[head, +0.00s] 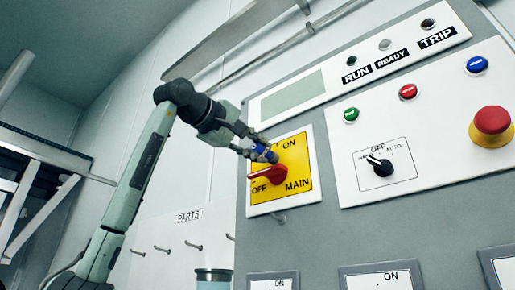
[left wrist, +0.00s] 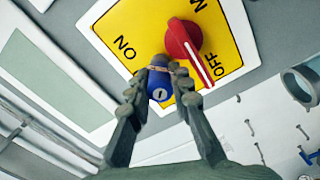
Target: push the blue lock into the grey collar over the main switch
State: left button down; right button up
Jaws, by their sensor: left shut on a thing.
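The main switch is a red handle (head: 268,175) on a yellow plate (head: 296,164) marked ON, OFF and MAIN; its pointer is at OFF. The handle also shows in the left wrist view (left wrist: 184,42). My left gripper (head: 257,149) is shut on the blue lock (left wrist: 161,90), whose keyhole end faces my wrist camera. The lock is partly hidden by the fingers in the head view (head: 261,153). A small grey piece, seemingly the collar (left wrist: 159,61), shows just beyond the lock's far end, beside the handle. I cannot tell whether the lock is inside it. My right gripper is not in view.
Right of the yellow plate are a black selector (head: 380,166), coloured buttons and a red emergency stop (head: 491,125). A wall with pegs under a PARTS label (head: 188,215) and a jar-like container (head: 213,278) are at lower left.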

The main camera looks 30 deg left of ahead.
pick_arm(q)
jog(key=shift+w, duration=0.35)
jog(key=c, duration=1.3)
grip_release()
jog(key=s, duration=1.2)
jog(key=shift+a, duration=0.4)
